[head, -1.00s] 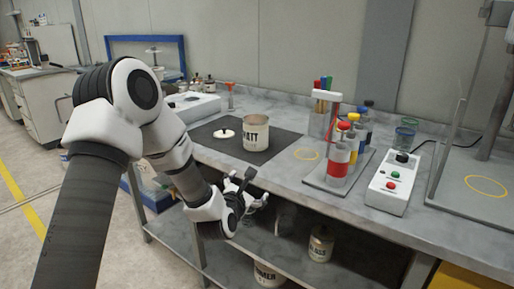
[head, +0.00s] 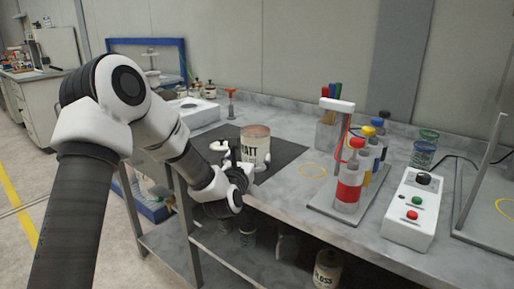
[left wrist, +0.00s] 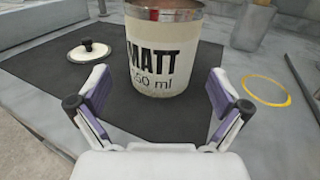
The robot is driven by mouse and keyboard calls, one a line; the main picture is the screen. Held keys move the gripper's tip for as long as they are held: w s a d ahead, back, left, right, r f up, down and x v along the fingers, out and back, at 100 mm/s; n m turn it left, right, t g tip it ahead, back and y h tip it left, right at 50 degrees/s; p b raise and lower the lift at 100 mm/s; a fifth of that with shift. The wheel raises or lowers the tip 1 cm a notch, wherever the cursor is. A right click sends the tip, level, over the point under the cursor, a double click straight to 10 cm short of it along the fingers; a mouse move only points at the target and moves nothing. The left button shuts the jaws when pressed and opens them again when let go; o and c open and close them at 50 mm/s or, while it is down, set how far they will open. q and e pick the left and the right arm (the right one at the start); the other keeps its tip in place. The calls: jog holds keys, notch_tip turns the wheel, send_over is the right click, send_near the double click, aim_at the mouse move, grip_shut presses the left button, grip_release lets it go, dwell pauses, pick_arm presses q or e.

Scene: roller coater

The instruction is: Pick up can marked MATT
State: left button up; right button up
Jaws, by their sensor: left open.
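The can marked MATT (head: 256,146) is cream with a metal rim and stands upright on a dark mat (head: 284,154) on the bench. It also shows large in the left wrist view (left wrist: 163,55), lidless at the top, with "MATT" and "50 ml" readable. My left gripper (head: 232,158) is at the mat's front edge, just short of the can. In the left wrist view its open fingers (left wrist: 158,103) point at the can, one to each side of its lower part, with nothing between them. My right gripper is not in view.
A lid with a black knob (left wrist: 89,50) lies on the mat left of the can. A bottle rack (head: 350,170) and a button box (head: 411,208) stand to the right. A can marked GLOSS (head: 327,270) is on the lower shelf. A yellow ring (head: 313,170) marks clear bench.

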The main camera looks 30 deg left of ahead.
aim_at(252, 152)
pick_arm(q)
jog(key=x, duration=0.5)
jog(key=shift+w+p, duration=0.4)
jog(key=shift+s, duration=0.15)
jog(key=shift+c, duration=1.1)
jog(key=shift+r, duration=0.1)
jog(key=c, duration=1.2)
